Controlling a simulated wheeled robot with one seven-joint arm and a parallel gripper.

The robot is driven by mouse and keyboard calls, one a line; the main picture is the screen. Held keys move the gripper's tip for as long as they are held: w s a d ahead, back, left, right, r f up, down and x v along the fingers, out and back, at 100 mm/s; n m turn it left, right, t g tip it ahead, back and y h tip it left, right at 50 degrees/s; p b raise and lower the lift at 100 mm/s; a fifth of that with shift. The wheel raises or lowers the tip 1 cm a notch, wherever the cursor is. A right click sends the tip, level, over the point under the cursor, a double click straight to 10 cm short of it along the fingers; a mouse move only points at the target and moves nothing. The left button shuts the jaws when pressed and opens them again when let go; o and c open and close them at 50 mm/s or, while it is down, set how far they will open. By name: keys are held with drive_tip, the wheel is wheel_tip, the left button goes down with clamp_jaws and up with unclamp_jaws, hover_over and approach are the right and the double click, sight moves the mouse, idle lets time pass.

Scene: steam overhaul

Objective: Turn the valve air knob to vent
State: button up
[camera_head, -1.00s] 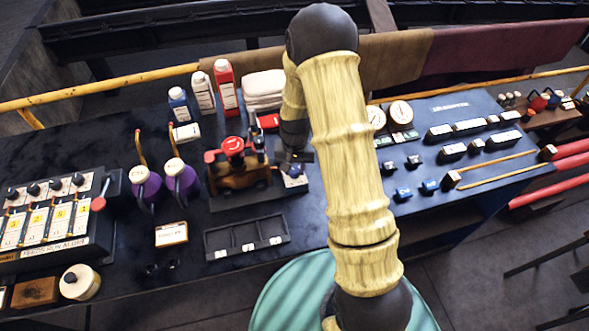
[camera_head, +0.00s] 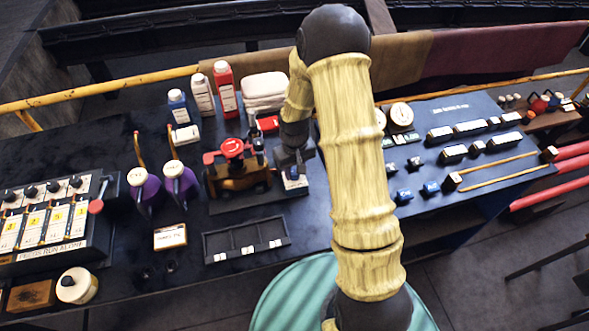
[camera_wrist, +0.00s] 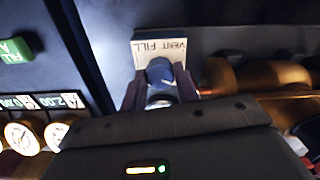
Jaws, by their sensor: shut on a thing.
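The valve air knob (camera_wrist: 160,72) is blue and rounded. It stands on a small block with a white plate (camera_wrist: 146,46) lettered VENT and FILL, upside down in the wrist view. My gripper (camera_wrist: 160,84) is shut on the knob, with a dark finger on each side of it. In the head view my gripper (camera_head: 294,160) is over the block (camera_head: 295,182), just right of the small toy engine (camera_head: 238,172), and hides the knob. I cannot tell which word the knob points to.
The brown engine with a red wheel stands close to my gripper. Purple-bodied oil cans (camera_head: 180,184) stand farther left. An empty dark tray (camera_head: 212,243) lies in front. A blue panel (camera_head: 450,110) with gauges is at right.

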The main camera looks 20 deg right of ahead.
drive_tip(key=o, duration=1)
drive_tip(key=shift+c, duration=0.2)
wheel_tip(320, 180, up, 18)
drive_tip(key=b, duration=0.2)
drive_tip(key=shift+f, duration=0.25)
drive_tip(key=s+f+m+t, duration=0.1)
drive_tip(key=s+m+t, duration=0.1)
drive_tip(key=s, duration=1.3)
drive_tip(key=shift+s+f+t, duration=0.25)
drive_tip(key=shift+f+t, duration=0.05)
drive_tip(key=shift+f, duration=0.1)
drive_tip(key=shift+d, duration=0.1)
